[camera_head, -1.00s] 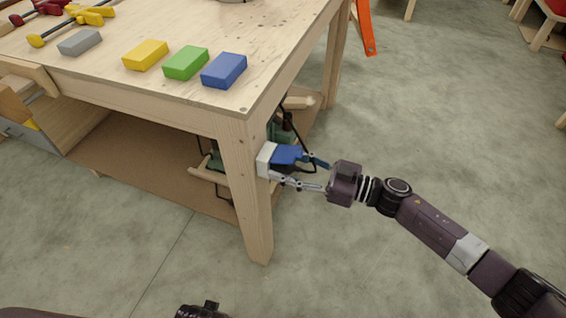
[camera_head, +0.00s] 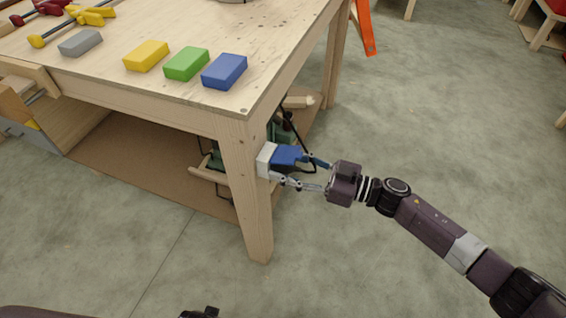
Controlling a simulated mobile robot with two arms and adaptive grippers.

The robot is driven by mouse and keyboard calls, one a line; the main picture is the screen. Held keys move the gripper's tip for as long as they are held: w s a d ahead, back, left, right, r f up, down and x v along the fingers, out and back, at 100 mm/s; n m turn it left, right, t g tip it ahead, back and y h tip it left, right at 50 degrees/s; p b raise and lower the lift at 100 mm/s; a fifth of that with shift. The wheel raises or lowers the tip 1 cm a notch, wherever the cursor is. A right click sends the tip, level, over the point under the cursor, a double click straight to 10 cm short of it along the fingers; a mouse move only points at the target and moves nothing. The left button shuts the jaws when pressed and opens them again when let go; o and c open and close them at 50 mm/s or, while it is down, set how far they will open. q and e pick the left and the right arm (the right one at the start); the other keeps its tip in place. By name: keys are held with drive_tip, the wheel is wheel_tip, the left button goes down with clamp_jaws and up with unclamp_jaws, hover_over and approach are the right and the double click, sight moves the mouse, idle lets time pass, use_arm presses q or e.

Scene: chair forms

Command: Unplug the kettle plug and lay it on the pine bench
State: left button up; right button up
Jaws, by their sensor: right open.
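The pine bench (camera_head: 200,102) fills the upper left, its wooden top partly bare. A white socket box (camera_head: 267,160) is fixed on its near right leg. The blue plug (camera_head: 286,155) sits at the socket's right face and appears plugged in. A black cable (camera_head: 294,124) runs from the plug area up behind the leg. My right gripper (camera_head: 296,169) is open, with one finger above and one below the plug; whether they touch it I cannot tell.
Grey (camera_head: 80,42), yellow (camera_head: 146,56), green (camera_head: 187,64) and blue (camera_head: 224,70) blocks lie along the bench's front edge. Yellow and red clamps (camera_head: 85,15) lie at the back left. A lower shelf (camera_head: 140,165) is under the bench.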

drive_tip(key=shift+c, duration=0.5)
clamp_jaws()
drive_tip(key=shift+d, duration=0.15)
drive_tip(key=shift+d, duration=0.1)
